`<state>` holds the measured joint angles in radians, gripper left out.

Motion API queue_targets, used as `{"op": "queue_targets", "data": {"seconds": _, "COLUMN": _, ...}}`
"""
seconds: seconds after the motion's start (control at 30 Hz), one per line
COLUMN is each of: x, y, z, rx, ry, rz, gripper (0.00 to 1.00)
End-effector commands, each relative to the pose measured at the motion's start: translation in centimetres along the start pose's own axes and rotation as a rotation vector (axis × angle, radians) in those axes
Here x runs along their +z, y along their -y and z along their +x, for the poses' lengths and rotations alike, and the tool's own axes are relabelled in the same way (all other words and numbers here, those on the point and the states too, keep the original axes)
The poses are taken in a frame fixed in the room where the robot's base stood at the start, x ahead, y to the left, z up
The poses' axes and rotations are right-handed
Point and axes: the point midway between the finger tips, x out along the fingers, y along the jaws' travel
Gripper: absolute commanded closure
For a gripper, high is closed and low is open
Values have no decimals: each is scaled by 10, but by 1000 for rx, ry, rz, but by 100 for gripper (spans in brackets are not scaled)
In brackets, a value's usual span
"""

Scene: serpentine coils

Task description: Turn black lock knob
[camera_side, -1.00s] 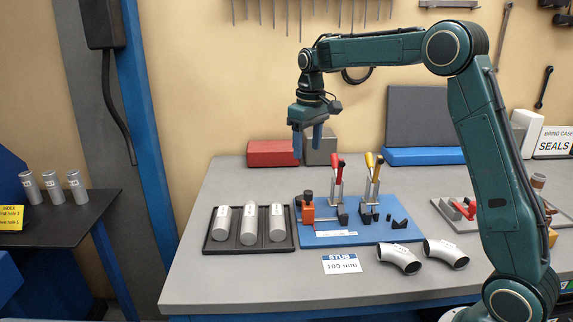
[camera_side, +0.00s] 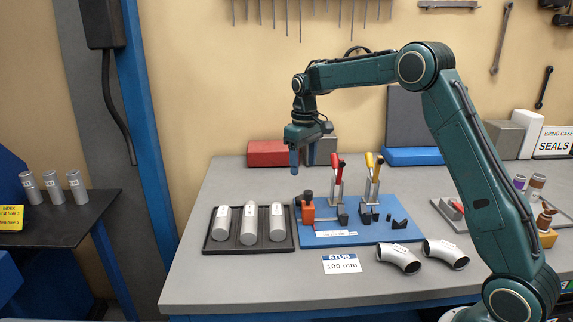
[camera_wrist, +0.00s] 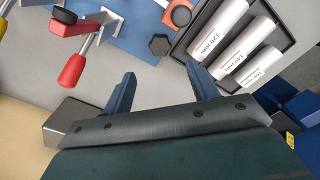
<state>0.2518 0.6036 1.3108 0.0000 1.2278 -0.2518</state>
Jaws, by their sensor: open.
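A black faceted knob (camera_wrist: 159,45) shows in the wrist view at the edge of the blue fixture plate (camera_wrist: 130,22), close to an orange block (camera_wrist: 182,14) with a dark centre. In the side view, small dark knob shapes sit at the top and left of the orange block (camera_side: 308,214), on the left of the plate (camera_side: 350,238). My gripper (camera_side: 302,164) points down above and behind the orange block, clear of the plate. Its blue fingers (camera_wrist: 160,84) are apart with nothing between them. In the wrist view the knob lies just beyond the gap between the fingertips.
Red (camera_side: 337,168) and yellow (camera_side: 373,170) clamp handles stand right of the orange block. A black tray (camera_side: 210,246) with labelled tubes lies left. Red (camera_side: 268,153) and grey blocks stand behind. Pipe elbows (camera_side: 398,259) lie in front.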

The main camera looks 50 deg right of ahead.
Motion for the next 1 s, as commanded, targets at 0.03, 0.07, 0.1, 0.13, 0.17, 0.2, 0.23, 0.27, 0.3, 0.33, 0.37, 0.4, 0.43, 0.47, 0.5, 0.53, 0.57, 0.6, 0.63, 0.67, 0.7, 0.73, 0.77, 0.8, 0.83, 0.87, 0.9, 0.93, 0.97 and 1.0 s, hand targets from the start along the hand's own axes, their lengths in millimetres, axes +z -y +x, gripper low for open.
{"op": "queue_targets", "data": {"seconds": 0.03, "x": 0, "y": 0, "z": 8, "rx": -1, "ry": 2, "rz": 0, "gripper": 41}}
{"op": "queue_targets", "data": {"seconds": 0.07, "x": 0, "y": 0, "z": 12, "rx": -1, "ry": 3, "rz": 0, "gripper": 41}}
{"op": "queue_targets", "data": {"seconds": 0.1, "x": 0, "y": 0, "z": 18, "rx": -1, "ry": 3, "rz": 0, "gripper": 41}}
{"op": "queue_targets", "data": {"seconds": 0.13, "x": 1, "y": 0, "z": 23, "rx": -1, "ry": 4, "rz": 0, "gripper": 41}}
{"op": "queue_targets", "data": {"seconds": 0.17, "x": 1, "y": 0, "z": 28, "rx": -1, "ry": 3, "rz": 0, "gripper": 41}}
{"op": "queue_targets", "data": {"seconds": 0.2, "x": 0, "y": 0, "z": 34, "rx": -1, "ry": 4, "rz": 0, "gripper": 41}}
{"op": "queue_targets", "data": {"seconds": 0.23, "x": 0, "y": 0, "z": 39, "rx": -1, "ry": 4, "rz": 0, "gripper": 41}}
{"op": "queue_targets", "data": {"seconds": 0.27, "x": 0, "y": 0, "z": 43, "rx": -1, "ry": 3, "rz": 0, "gripper": 41}}
{"op": "queue_targets", "data": {"seconds": 0.3, "x": 0, "y": 0, "z": 49, "rx": -1, "ry": 3, "rz": 0, "gripper": 41}}
{"op": "queue_targets", "data": {"seconds": 0.33, "x": 1, "y": 0, "z": 54, "rx": -1, "ry": 3, "rz": 0, "gripper": 41}}
{"op": "queue_targets", "data": {"seconds": 0.37, "x": 1, "y": 0, "z": 59, "rx": -1, "ry": 4, "rz": 0, "gripper": 41}}
{"op": "queue_targets", "data": {"seconds": 0.4, "x": 0, "y": 0, "z": 65, "rx": -1, "ry": 3, "rz": 0, "gripper": 41}}
{"op": "queue_targets", "data": {"seconds": 0.43, "x": 0, "y": 0, "z": 69, "rx": 0, "ry": 2, "rz": 0, "gripper": 41}}
{"op": "queue_targets", "data": {"seconds": 0.47, "x": 0, "y": 0, "z": 73, "rx": -1, "ry": 3, "rz": 0, "gripper": 41}}
{"op": "queue_targets", "data": {"seconds": 0.5, "x": 0, "y": 0, "z": 79, "rx": 0, "ry": 2, "rz": 0, "gripper": 41}}
{"op": "queue_targets", "data": {"seconds": 0.53, "x": 1, "y": 0, "z": 82, "rx": -1, "ry": 2, "rz": 0, "gripper": 41}}
{"op": "queue_targets", "data": {"seconds": 0.57, "x": 0, "y": 0, "z": 86, "rx": -1, "ry": 3, "rz": 0, "gripper": 41}}
{"op": "queue_targets", "data": {"seconds": 0.6, "x": 0, "y": 0, "z": 90, "rx": 0, "ry": 2, "rz": 0, "gripper": 41}}
{"op": "queue_targets", "data": {"seconds": 0.63, "x": 0, "y": 0, "z": 93, "rx": 0, "ry": 1, "rz": 0, "gripper": 41}}
{"op": "queue_targets", "data": {"seconds": 0.67, "x": 0, "y": 0, "z": 95, "rx": 0, "ry": 1, "rz": 0, "gripper": 41}}
{"op": "queue_targets", "data": {"seconds": 0.7, "x": 0, "y": 0, "z": 98, "rx": 0, "ry": 1, "rz": 0, "gripper": 41}}
{"op": "queue_targets", "data": {"seconds": 0.73, "x": 0, "y": 0, "z": 100, "rx": 0, "ry": 0, "rz": 0, "gripper": 41}}
{"op": "queue_targets", "data": {"seconds": 0.77, "x": 0, "y": 0, "z": 102, "rx": 0, "ry": 0, "rz": 0, "gripper": 41}}
{"op": "queue_targets", "data": {"seconds": 0.8, "x": 0, "y": 0, "z": 104, "rx": 0, "ry": 0, "rz": 0, "gripper": 41}}
{"op": "queue_targets", "data": {"seconds": 0.83, "x": 0, "y": 0, "z": 105, "rx": 0, "ry": 0, "rz": 0, "gripper": 41}}
{"op": "queue_targets", "data": {"seconds": 0.87, "x": 0, "y": 0, "z": 106, "rx": 0, "ry": 0, "rz": 0, "gripper": 41}}
{"op": "queue_targets", "data": {"seconds": 0.9, "x": 0, "y": 0, "z": 106, "rx": 0, "ry": 0, "rz": 0, "gripper": 41}}
{"op": "queue_targets", "data": {"seconds": 0.93, "x": 0, "y": 0, "z": 107, "rx": 0, "ry": 0, "rz": 0, "gripper": 41}}
{"op": "queue_targets", "data": {"seconds": 0.97, "x": 0, "y": 0, "z": 107, "rx": 0, "ry": 0, "rz": 0, "gripper": 41}}
{"op": "queue_targets", "data": {"seconds": 1.0, "x": 0, "y": 0, "z": 107, "rx": 0, "ry": 0, "rz": 0, "gripper": 41}}
